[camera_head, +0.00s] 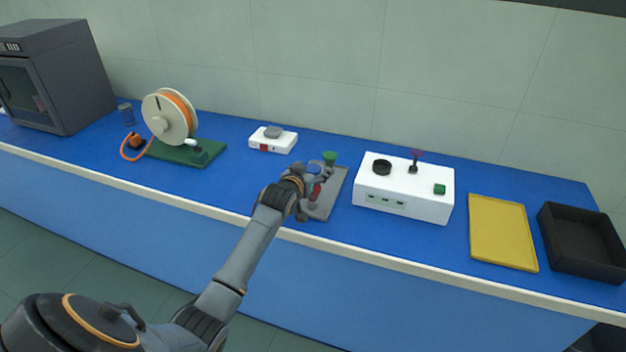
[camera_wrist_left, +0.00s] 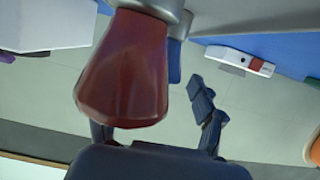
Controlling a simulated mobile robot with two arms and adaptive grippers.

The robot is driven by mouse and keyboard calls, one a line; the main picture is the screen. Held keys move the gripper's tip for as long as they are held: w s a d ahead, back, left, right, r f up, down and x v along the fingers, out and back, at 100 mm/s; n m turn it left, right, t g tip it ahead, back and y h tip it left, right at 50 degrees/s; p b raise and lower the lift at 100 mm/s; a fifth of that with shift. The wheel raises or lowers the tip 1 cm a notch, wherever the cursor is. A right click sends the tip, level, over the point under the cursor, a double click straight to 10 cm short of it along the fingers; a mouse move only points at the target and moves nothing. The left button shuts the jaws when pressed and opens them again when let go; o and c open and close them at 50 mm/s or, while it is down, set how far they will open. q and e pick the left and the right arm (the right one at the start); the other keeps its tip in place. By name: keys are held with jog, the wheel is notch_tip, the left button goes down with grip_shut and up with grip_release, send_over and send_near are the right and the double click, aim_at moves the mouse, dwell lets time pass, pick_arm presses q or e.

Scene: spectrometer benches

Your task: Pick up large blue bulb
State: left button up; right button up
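My left gripper (camera_head: 318,178) is over the grey tray (camera_head: 330,195) in the head view. In the left wrist view its dark fingers (camera_wrist_left: 155,120) stand apart, one partly behind a dark red bulb (camera_wrist_left: 125,70). The red bulb is close to the camera and also shows beside the gripper in the head view (camera_head: 316,191). A narrow blue piece (camera_wrist_left: 174,62), perhaps the large blue bulb, shows just behind the red one; most of it is hidden. I cannot tell whether the fingers touch it. A green bulb (camera_head: 330,157) stands at the tray's far end.
A white box (camera_head: 404,190) with knobs stands right of the tray. A small white device (camera_head: 273,140) is behind and left. Further left are a spool (camera_head: 160,112) and a grey oven (camera_head: 80,80). A yellow tray (camera_head: 502,232) and black bin (camera_head: 582,262) stand right.

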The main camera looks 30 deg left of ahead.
pick_arm(q)
jog(key=c, duration=1.2)
